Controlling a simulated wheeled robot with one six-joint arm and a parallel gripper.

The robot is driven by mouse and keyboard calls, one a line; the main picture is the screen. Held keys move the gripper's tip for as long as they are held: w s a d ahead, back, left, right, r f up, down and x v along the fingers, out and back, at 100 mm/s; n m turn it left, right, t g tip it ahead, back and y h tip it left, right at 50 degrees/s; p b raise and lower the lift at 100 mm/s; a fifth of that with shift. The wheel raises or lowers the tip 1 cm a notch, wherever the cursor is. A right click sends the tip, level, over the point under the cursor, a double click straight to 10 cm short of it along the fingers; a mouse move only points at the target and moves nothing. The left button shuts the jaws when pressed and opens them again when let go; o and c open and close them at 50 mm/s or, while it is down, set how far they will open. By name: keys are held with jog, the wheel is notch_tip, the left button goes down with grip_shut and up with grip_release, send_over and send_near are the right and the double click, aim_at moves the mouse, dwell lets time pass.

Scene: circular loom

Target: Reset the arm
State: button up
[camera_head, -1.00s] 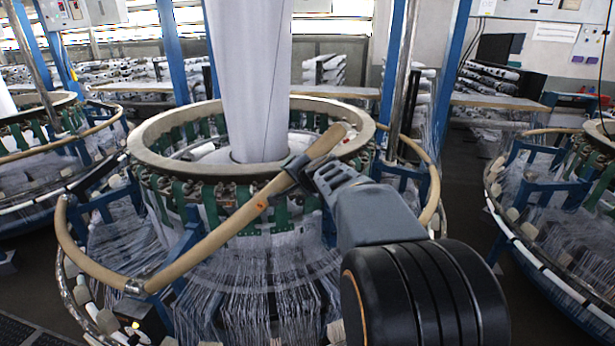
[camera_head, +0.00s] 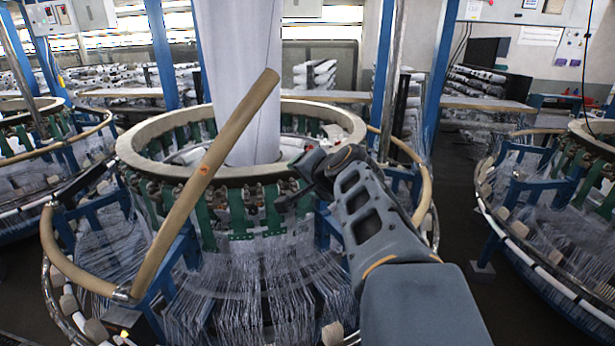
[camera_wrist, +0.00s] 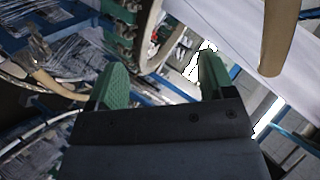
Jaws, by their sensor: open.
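My gripper (camera_head: 305,180) is in front of the ring of the central circular loom, right of its middle. Its two green fingers stand apart and empty in the wrist view (camera_wrist: 165,78). A tan tubular bar (camera_head: 200,185) rises from a metal joint at the loom's front left and slants up and right, its free end in front of the white fabric tube. The gripper is apart from this bar, to its right. The end of a tan bar also shows at the upper right of the wrist view (camera_wrist: 280,40).
The loom's pale ring (camera_head: 135,155) with green brackets is close behind my gripper. A white fabric tube (camera_head: 240,60) rises from its centre. A fixed tan rail (camera_head: 75,268) curves around the loom. Another loom (camera_head: 545,235) stands at the right, with dark floor between.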

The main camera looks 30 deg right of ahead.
dwell(0.4)
jog(key=s+a+f+n+g, duration=0.4)
jog(key=s+a+f+n, duration=0.2)
jog(key=a+f, duration=0.1)
jog(key=s+a+f+n+g+y, duration=0.1)
jog(key=s+a+f+n+g, duration=0.2)
jog(key=s+a+f+n, duration=0.3)
notch_tip(320, 180, down, 4)
jog(key=shift+s+a+f+n+g, duration=0.2)
jog(key=shift+a+n+g, duration=0.3)
jog(key=shift+a, duration=0.55)
jog(key=shift+c, duration=0.3)
